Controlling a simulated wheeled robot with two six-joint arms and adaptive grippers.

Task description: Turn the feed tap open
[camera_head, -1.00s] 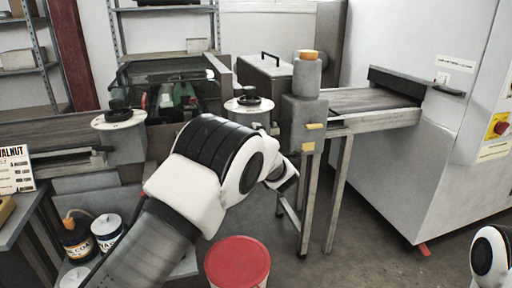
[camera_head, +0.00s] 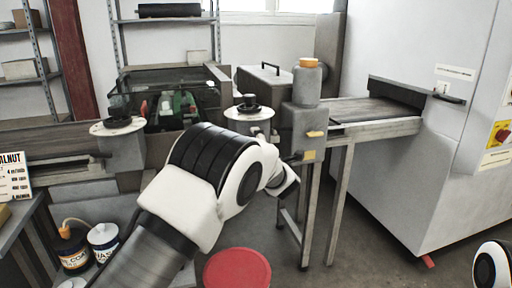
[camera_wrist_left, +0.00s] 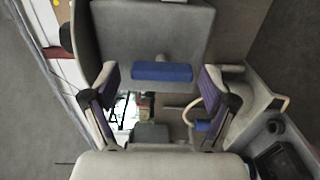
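A grey feed unit (camera_head: 304,116) with a cylinder and orange cap on top stands at the near end of the right-hand conveyor. Two small yellow handles sit on its front: an upper one (camera_head: 316,134) and a lower one (camera_head: 308,155). I cannot tell which is the feed tap. My left gripper (camera_wrist_left: 161,92) is open. In the left wrist view a blue bar (camera_wrist_left: 162,72) on a grey housing lies between its fingers, with no visible contact. In the head view my left wrist hides the fingers. My right gripper is out of view.
A red-lidded drum (camera_head: 237,270) stands on the floor below my left arm. Dark knobs on round plates (camera_head: 118,124) top the units on the left. A large white cabinet (camera_head: 420,170) stands at right. Open floor lies between the conveyor legs and cabinet.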

